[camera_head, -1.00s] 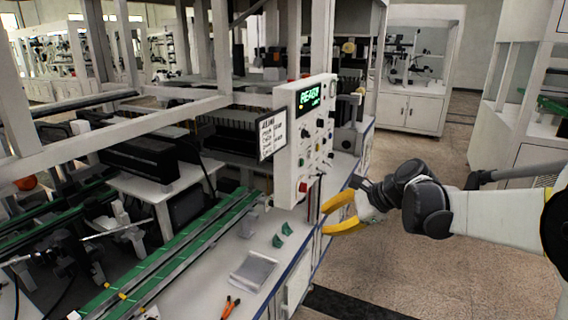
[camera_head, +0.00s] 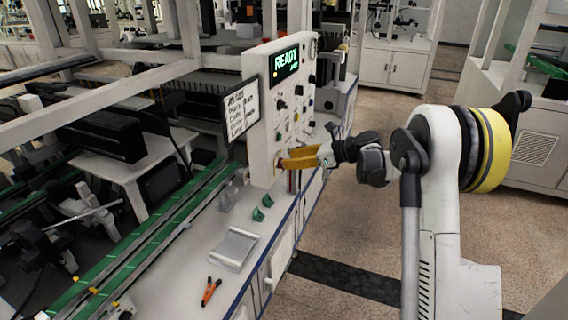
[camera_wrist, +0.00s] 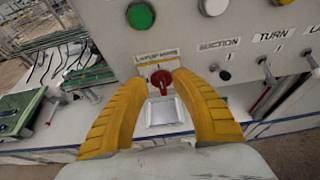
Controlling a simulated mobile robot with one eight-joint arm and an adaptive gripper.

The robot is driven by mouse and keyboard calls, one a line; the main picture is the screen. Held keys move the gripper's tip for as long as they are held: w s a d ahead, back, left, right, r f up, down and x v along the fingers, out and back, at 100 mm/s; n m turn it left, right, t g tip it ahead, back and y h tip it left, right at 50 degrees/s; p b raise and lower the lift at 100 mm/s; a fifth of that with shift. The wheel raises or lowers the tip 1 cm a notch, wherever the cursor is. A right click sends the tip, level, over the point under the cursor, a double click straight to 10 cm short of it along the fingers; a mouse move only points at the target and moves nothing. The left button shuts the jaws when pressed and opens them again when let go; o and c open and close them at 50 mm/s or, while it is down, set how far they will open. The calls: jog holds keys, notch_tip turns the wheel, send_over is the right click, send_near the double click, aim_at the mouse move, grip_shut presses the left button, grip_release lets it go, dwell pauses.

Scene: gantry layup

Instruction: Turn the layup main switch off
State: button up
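The white control panel (camera_head: 262,140) stands upright at the bench edge, with a lit green "READY" display (camera_head: 286,62). In the wrist view, a red rotary switch (camera_wrist: 162,79) sits low on the panel under a label that seems to read "LAYUP MAIN"; its handle looks roughly upright. My gripper (camera_wrist: 162,84) has its two yellow fingers apart, one on each side of the red switch. I cannot tell whether they touch it. In the head view my gripper (camera_head: 297,158) is at the panel's lower front and hides the switch.
A green button (camera_wrist: 141,15), a white button (camera_wrist: 213,6) and small black knobs, one labelled "SUCTION" (camera_wrist: 225,75), are near the switch. Floor right of the bench is open.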

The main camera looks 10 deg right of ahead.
jog(key=shift+x, duration=1.25)
grip_shut()
